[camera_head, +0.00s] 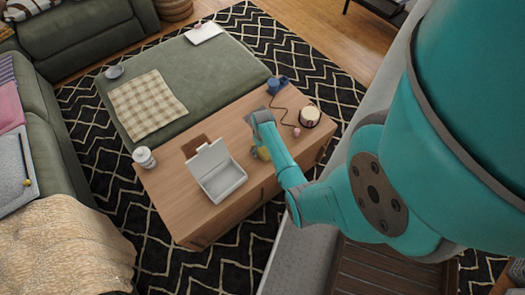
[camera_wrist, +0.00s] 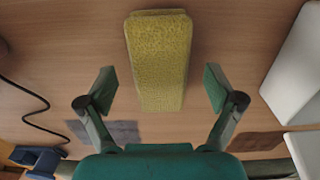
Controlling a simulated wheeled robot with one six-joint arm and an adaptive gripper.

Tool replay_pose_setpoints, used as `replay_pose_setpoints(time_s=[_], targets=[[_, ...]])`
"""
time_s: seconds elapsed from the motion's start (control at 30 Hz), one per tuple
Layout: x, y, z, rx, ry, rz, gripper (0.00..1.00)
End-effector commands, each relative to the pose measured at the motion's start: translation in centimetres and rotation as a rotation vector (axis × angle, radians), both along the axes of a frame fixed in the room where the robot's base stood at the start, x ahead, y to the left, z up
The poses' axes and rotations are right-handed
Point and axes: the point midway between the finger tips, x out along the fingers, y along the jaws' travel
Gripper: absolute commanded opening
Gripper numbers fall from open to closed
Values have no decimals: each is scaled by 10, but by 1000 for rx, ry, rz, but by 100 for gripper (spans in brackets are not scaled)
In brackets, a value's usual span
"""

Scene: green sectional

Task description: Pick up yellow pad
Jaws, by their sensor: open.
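The yellow pad (camera_wrist: 160,62) is a textured, oblong block on the wooden table top, in the upper middle of the wrist view. In the head view only a small yellow patch of it (camera_head: 264,153) shows beside my arm, which hides the rest. My gripper (camera_wrist: 160,90) is open, with one finger on each side of the pad's near end. There is a clear gap between each finger and the pad. My gripper is mostly hidden behind my arm in the head view.
An open white box (camera_head: 218,174) stands left of my arm on the wooden table (camera_head: 183,214). A white canister (camera_head: 144,157) is at the table's left end. Blue objects (camera_head: 277,85), a dark cable and a round cream-topped item (camera_head: 310,116) lie toward the far right.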

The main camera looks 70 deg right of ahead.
Motion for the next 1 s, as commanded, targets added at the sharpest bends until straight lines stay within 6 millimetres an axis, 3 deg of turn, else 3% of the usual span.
replay_pose_setpoints(time_s=[0.37, 0.6, 1.0], targets=[[0, 0, -10, 0, 0, 0, 92], [0, 0, -10, 0, 0, 0, 34], [0, 0, -8, 0, 0, 0, 32]])
